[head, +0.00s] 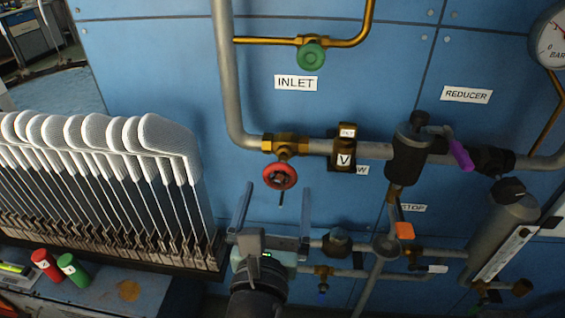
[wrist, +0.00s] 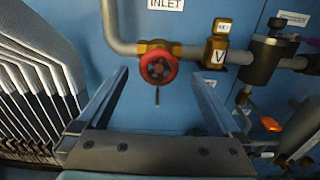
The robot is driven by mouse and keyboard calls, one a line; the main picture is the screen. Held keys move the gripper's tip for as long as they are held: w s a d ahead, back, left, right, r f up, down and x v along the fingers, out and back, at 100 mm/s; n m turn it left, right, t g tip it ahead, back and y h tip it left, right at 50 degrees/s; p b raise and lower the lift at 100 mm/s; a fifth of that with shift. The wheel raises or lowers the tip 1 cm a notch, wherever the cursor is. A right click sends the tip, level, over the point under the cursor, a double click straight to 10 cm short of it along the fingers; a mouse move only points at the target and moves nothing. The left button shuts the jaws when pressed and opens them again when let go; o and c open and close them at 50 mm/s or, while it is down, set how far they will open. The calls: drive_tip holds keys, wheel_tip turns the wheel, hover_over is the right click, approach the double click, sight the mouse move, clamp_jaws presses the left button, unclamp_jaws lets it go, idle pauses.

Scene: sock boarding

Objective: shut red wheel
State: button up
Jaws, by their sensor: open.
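The red wheel (head: 280,175) sits on a brass valve (head: 284,143) on the grey pipe, below the INLET label. It also shows in the wrist view (wrist: 159,67), facing me, just beyond the fingertips and roughly centred between them. A thin dark pin hangs below it. My gripper (head: 277,188) is open and empty, its two long fingers pointing up at the panel on either side of the wheel. In the wrist view the fingers (wrist: 158,75) are wide apart, and neither visibly touches the wheel. Whether the wheel's valve is open or shut cannot be told.
A green wheel (head: 311,56) is on the thin brass pipe above. A rack of white socks on boards (head: 110,170) stands close on the left. Right are a grey filter body (head: 407,160), a purple lever (head: 461,155) and an orange-handled lever (head: 404,230). Lower pipes run behind my gripper.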

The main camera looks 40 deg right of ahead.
sight(285, 165)
drive_tip(key=x, duration=0.9)
drive_tip(key=shift+b, duration=0.3)
drive_tip(key=shift+c, duration=0.2)
drive_tip(key=c, duration=1.2)
drive_tip(key=shift+c, duration=0.2)
drive_tip(key=shift+m, duration=0.3)
drive_tip(key=m+p, duration=0.1)
drive_tip(key=m, duration=0.1)
drive_tip(key=shift+m+p, duration=0.3)
drive_tip(key=shift+p, duration=0.1)
drive_tip(key=shift+m, duration=0.9)
drive_tip(key=m, duration=0.5)
drive_tip(key=shift+s+d+f+m+p, duration=0.1)
drive_tip(key=shift+s+f+m+p, duration=0.1)
drive_tip(key=shift+m+p, duration=0.2)
